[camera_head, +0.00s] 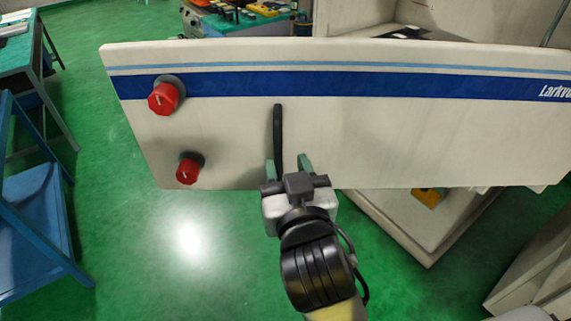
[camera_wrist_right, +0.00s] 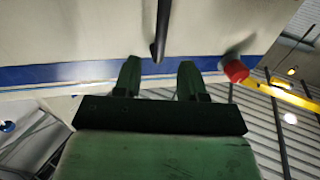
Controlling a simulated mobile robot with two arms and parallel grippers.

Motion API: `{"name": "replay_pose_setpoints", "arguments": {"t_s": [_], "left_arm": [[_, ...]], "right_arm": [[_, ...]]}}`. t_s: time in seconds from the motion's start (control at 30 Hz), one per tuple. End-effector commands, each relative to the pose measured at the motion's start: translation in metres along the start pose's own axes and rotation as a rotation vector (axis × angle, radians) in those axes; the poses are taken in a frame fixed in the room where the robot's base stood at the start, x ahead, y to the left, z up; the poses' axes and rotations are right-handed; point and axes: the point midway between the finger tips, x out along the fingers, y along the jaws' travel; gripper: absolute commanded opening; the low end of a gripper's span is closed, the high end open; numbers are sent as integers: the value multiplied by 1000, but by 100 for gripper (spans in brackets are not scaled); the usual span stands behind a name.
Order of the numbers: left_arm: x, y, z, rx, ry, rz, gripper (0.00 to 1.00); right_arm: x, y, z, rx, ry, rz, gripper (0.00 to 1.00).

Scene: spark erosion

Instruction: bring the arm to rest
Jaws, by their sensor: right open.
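My right gripper (camera_head: 289,165) is in front of the lower part of a pale machine panel (camera_head: 225,130) in the head view. Its two green fingers stand apart, one on each side of the lower end of a black vertical handle (camera_head: 278,130). In the right wrist view the open fingers (camera_wrist_right: 160,80) point at the panel, and the handle (camera_wrist_right: 162,25) comes down towards the gap between them. I cannot tell whether the fingers touch it. My left gripper is not in view.
Two red knobs, an upper one (camera_head: 163,98) and a lower one (camera_head: 187,171), stick out at the panel's left. A green-topped table (camera_head: 18,55) and a blue cart (camera_head: 35,230) stand at the left. The green floor (camera_head: 150,260) is clear below the panel.

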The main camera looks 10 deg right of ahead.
Motion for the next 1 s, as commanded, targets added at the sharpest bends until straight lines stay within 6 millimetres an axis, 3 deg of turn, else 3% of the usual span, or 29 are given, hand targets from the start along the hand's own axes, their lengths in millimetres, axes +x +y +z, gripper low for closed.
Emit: {"name": "replay_pose_setpoints", "arguments": {"t_s": [0.37,0.47,0.57,0.6,0.73,0.9,1.0], "left_arm": [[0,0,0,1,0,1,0],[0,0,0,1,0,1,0],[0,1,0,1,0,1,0],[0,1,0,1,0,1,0],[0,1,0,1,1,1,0],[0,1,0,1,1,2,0],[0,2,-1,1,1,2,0]], "right_arm": [[0,2,8,-5,-28,2,41],[-1,13,40,-22,-144,5,41],[-12,34,96,-53,-356,4,41],[-21,43,121,-67,-456,1,41],[-59,72,187,-106,-748,-29,41],[-113,102,241,-138,-1045,-81,41],[-147,118,262,-152,-1199,-121,41]]}}
